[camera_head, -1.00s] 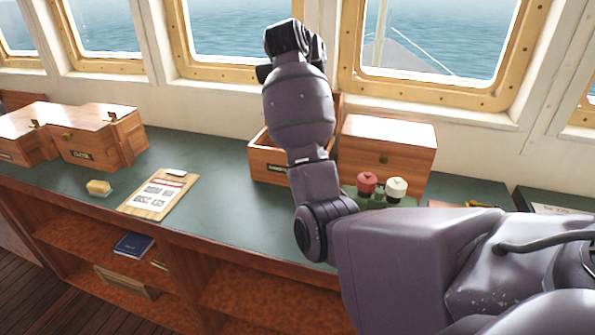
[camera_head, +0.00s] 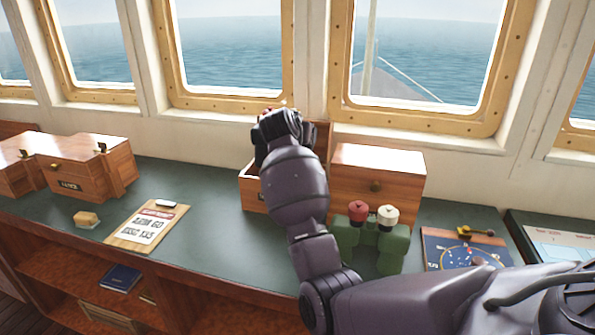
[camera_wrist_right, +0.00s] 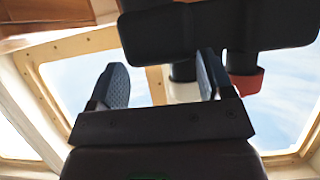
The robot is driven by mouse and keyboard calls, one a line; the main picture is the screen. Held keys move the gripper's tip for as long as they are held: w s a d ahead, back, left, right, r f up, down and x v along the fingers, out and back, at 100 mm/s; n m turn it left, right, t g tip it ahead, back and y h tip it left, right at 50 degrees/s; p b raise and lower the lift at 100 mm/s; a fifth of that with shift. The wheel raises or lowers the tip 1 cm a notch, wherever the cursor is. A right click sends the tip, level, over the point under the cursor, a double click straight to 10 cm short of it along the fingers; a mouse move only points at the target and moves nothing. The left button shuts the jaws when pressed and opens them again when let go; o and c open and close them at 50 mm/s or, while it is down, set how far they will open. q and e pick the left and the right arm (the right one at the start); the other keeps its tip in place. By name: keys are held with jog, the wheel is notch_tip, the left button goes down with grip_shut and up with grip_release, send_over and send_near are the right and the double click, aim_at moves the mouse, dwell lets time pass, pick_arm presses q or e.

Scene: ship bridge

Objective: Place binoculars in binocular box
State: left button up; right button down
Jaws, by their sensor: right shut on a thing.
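Dark binoculars (camera_wrist_right: 220,30) with one red and one white end are at my right gripper (camera_wrist_right: 162,78) in the wrist view. That gripper is shut on them, though the contact is partly hidden. In the head view a bit of red (camera_head: 268,111) shows beside my dark right wrist, over an open wooden box (camera_head: 249,190) with its lid (camera_head: 321,142) up. My arm hides most of the box, so the binoculars' height over it cannot be told. Green binoculars (camera_head: 386,245) with a red and a white end stand upright on the counter. My left gripper is not in view.
A closed wooden box (camera_head: 385,175) stands right of the open one. The green counter (camera_head: 205,215) also holds a clipboard (camera_head: 147,226), a sponge-like block (camera_head: 87,219), wooden cases (camera_head: 90,172) at left, and a chart with a brass tool (camera_head: 470,240) at right.

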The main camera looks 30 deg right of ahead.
notch_tip(320, 180, down, 10)
jog(key=shift+b, duration=0.3)
dwell(0.4)
jog(key=shift+f, duration=0.7)
jog(key=shift+c, duration=0.6)
grip_release()
jog(key=shift+f, duration=0.1)
jog(key=shift+o, duration=0.5)
jog(key=shift+f, duration=0.1)
